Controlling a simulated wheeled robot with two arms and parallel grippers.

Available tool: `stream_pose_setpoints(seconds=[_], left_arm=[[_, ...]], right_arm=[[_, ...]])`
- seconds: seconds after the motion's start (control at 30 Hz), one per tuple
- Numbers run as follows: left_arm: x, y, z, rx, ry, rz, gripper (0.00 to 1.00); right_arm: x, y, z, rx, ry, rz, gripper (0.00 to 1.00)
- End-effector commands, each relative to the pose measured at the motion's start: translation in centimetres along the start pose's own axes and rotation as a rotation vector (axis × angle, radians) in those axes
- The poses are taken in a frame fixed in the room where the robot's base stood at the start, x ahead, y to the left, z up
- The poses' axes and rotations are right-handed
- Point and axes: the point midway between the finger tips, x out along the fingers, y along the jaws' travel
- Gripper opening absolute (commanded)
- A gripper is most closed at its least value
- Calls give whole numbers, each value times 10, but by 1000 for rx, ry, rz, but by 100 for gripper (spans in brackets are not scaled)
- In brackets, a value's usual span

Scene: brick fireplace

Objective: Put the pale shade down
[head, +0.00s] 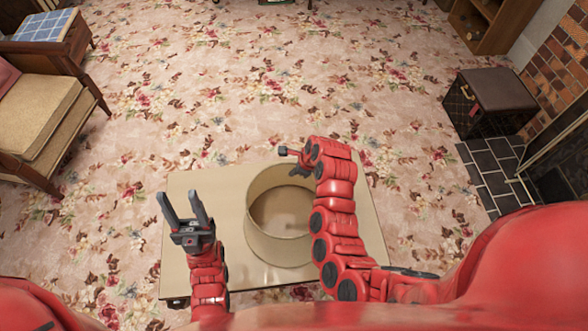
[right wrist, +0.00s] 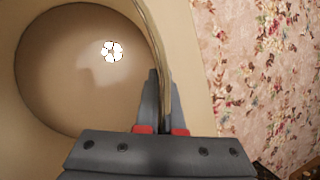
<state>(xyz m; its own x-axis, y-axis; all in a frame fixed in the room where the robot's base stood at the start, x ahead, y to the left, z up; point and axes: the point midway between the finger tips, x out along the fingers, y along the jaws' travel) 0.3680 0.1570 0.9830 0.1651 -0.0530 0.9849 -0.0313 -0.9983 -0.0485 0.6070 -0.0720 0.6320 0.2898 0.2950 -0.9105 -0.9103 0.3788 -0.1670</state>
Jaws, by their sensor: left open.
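The pale shade (head: 262,238) is a wide, round, open-topped cream band over the right half of the low beige table (head: 210,275). I cannot tell whether its lower edge touches the tabletop. My right gripper (head: 300,170) is at its far right rim, partly hidden by my own wrist. In the right wrist view the shade's rim (right wrist: 152,45) runs between the two fingers of the right gripper (right wrist: 164,95), which close on its wall. My left gripper (head: 181,198) is open and empty over the left part of the table, apart from the shade.
A wooden armchair (head: 40,110) with tan cushions stands at the left. A dark box-like stool (head: 490,103) stands on the right near the dark tiles (head: 490,165) and brick hearth. The flowered carpet (head: 270,90) beyond the table is clear.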

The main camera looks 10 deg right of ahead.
Motion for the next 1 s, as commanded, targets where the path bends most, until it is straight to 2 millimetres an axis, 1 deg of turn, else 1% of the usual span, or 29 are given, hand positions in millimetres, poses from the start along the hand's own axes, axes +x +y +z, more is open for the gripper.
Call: stream_pose_setpoints(seconds=[0.03, 0.13, 0.17, 0.43, 0.57, 0.67, 0.77, 1.0], left_arm=[[0, 0, 0, 0, 0, 0, 50], [0, 0, 0, 0, 0, 0, 50], [0, 0, 0, 0, 0, 0, 50], [0, 0, 0, 0, 0, 0, 50], [0, 0, 0, 0, 0, 0, 50], [-1, 0, 0, 0, 0, 0, 50], [-2, 0, 0, 0, 0, 0, 50], [-6, 0, 1, 0, 0, 0, 50]], right_arm=[[0, 0, 0, 0, 0, 0, 13], [0, 0, 0, 0, 0, 0, 31], [0, 0, 0, 0, 0, 0, 34], [-1, 0, 0, 0, 0, 0, 34], [-6, -1, 1, -1, 0, -1, 34], [-18, -3, 1, -2, 0, -8, 34], [-34, -2, 1, 0, -2, -7, 34], [-82, -3, 1, -1, 0, -8, 34]])
